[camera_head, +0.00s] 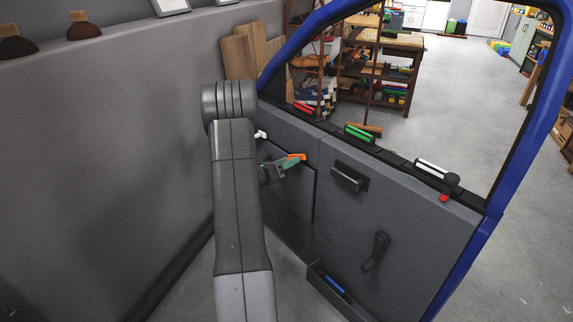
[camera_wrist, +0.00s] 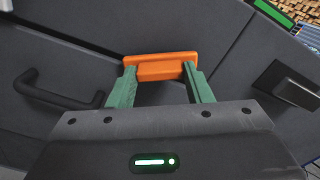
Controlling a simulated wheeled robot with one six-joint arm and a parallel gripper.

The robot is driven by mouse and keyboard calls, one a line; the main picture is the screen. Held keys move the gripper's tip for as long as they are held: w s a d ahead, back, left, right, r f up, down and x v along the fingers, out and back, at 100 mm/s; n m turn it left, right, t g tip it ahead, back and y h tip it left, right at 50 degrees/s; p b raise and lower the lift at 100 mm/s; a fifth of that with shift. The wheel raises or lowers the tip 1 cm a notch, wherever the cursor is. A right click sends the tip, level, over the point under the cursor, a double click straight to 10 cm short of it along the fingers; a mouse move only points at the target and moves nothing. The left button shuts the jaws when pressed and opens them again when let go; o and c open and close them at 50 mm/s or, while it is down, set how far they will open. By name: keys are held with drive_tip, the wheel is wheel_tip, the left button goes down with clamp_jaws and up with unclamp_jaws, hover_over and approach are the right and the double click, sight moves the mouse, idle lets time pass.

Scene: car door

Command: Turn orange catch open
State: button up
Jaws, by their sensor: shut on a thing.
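The orange catch (camera_wrist: 160,66) is a short bar on the dark door panel, level across the upper middle of the wrist view. It also shows in the head view (camera_head: 294,157) as a small orange piece at the tip of my gripper. My gripper (camera_wrist: 160,82) has green fingers, one at each end of the catch, closed on it. In the head view my gripper (camera_head: 284,165) reaches the panel from the left, with my arm covering part of the panel behind it. The finger contact faces are partly hidden by the catch.
A black pull handle (camera_wrist: 58,92) is left of the catch, and a dark box-like handle (camera_head: 348,178) is to its right. A crank (camera_head: 375,252) and a door pocket (camera_head: 335,290) sit lower. The blue window frame (camera_head: 550,80) rises right. A grey wall (camera_head: 90,170) stands left.

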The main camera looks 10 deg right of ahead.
drive_tip(key=shift+m+b, duration=2.8)
drive_tip(key=shift+b, duration=0.35)
drive_tip(key=o, duration=1)
drive_tip(key=p+v, duration=0.2)
drive_tip(key=v, duration=1.2)
drive_tip(key=shift+f, duration=0.1)
drive_tip(key=shift+w+d, duration=0.1)
